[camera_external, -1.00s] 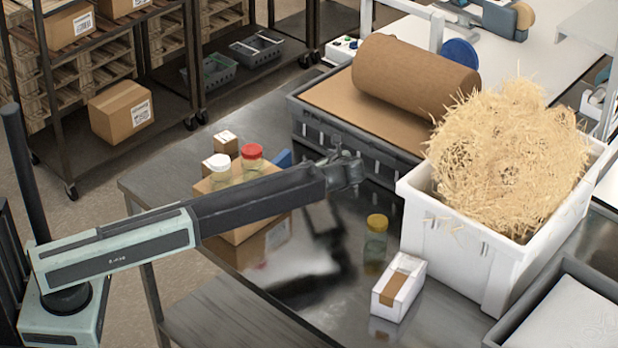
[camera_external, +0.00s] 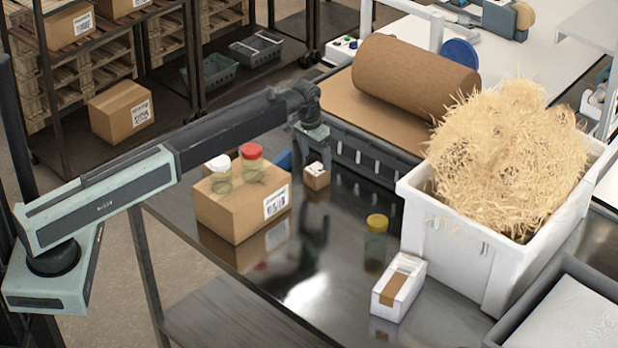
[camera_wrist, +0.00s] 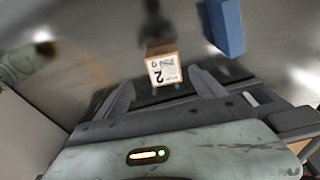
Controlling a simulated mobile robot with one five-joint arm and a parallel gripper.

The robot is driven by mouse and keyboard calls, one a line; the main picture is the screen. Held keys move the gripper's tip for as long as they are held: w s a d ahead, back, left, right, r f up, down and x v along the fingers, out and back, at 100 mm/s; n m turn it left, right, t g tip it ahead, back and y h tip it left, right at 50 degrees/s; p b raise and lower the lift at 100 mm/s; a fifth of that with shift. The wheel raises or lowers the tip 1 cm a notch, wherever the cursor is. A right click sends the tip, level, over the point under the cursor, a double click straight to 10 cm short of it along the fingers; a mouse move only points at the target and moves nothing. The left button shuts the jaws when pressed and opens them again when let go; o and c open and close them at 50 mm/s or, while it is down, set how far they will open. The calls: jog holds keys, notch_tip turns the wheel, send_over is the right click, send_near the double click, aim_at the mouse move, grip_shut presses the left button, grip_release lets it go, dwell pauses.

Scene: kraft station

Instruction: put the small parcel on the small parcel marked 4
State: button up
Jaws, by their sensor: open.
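A small brown parcel (camera_external: 316,178) with a white label on top stands on the dark metal table. It also shows in the wrist view (camera_wrist: 163,70), where its label reads 2. My gripper (camera_external: 312,143) is above this parcel, pointing down. In the wrist view my gripper (camera_wrist: 162,80) is open, with the parcel seen between and just beyond the fingertips, and no grip on it. A brown patch behind the white-lidded jar may be another small parcel; my arm hides most of that area. I cannot read a 4 on anything.
A large carton (camera_external: 243,208) carries a white-lidded jar (camera_external: 219,172) and a red-lidded jar (camera_external: 252,163). A blue block (camera_wrist: 222,25) is near the small parcel. A yellow-lidded jar (camera_external: 376,240), a white box (camera_external: 398,288) and a straw-filled white crate (camera_external: 450,245) stand to the right.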

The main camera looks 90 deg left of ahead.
aim_at(317, 169)
jog(key=f+b, duration=0.2)
jog(key=a+f+b, duration=0.1)
jog(key=f+b, duration=0.1)
jog(key=f, duration=0.1)
jog(key=f+b, duration=0.2)
jog(key=shift+w+a+f+b, duration=0.25)
jog(key=shift+w+f+b, duration=0.05)
jog(key=shift+r, duration=0.25)
grip_shut()
